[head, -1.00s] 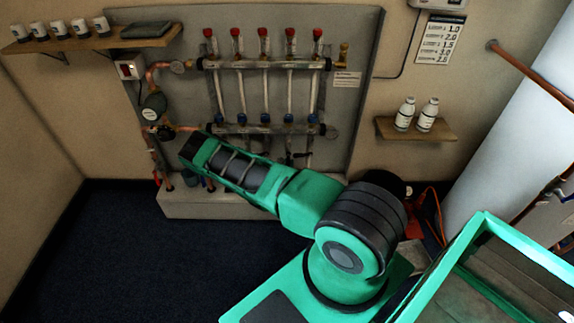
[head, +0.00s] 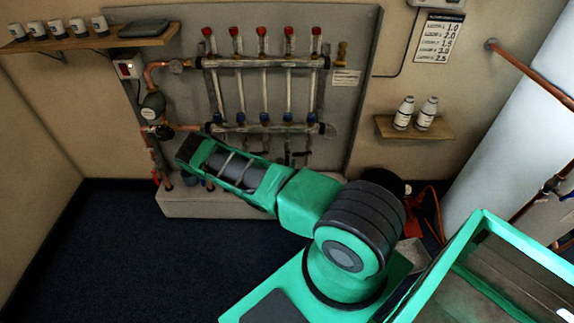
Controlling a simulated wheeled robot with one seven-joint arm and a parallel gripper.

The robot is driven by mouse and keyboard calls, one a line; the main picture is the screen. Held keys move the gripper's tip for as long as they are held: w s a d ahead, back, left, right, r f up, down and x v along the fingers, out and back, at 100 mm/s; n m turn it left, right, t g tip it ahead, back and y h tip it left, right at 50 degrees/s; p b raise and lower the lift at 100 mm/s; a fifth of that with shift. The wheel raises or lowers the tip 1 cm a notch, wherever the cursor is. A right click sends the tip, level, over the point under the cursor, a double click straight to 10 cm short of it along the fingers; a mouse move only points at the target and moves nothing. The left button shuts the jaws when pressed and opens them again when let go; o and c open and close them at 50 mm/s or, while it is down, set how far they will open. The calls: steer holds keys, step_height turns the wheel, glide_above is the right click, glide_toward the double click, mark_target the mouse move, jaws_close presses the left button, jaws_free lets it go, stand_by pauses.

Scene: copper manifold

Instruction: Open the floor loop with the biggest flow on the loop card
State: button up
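The copper manifold's upper bar (head: 250,63) carries a row of red-capped flow meters (head: 262,42). Its lower bar (head: 275,128) carries a row of blue caps (head: 264,118), one under each pipe. The loop card (head: 439,38) hangs on the wall at the upper right. Its numbers are small; they seem to read 1.0, 2.0, 1.5, 3.0 and 2.5 downwards, the fourth line the biggest. My gripper (head: 189,149) is at the far left end of my green arm, in front of the board below the lower bar's left end. Its fingers cannot be made out, and it touches no cap that I can see.
A shelf with white cups (head: 78,28) is at upper left. White bottles (head: 404,113) stand on a right shelf. The dark floor (head: 120,260) at left is clear.

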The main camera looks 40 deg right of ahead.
steer(key=v, duration=1)
steer(key=shift+a, duration=0.15)
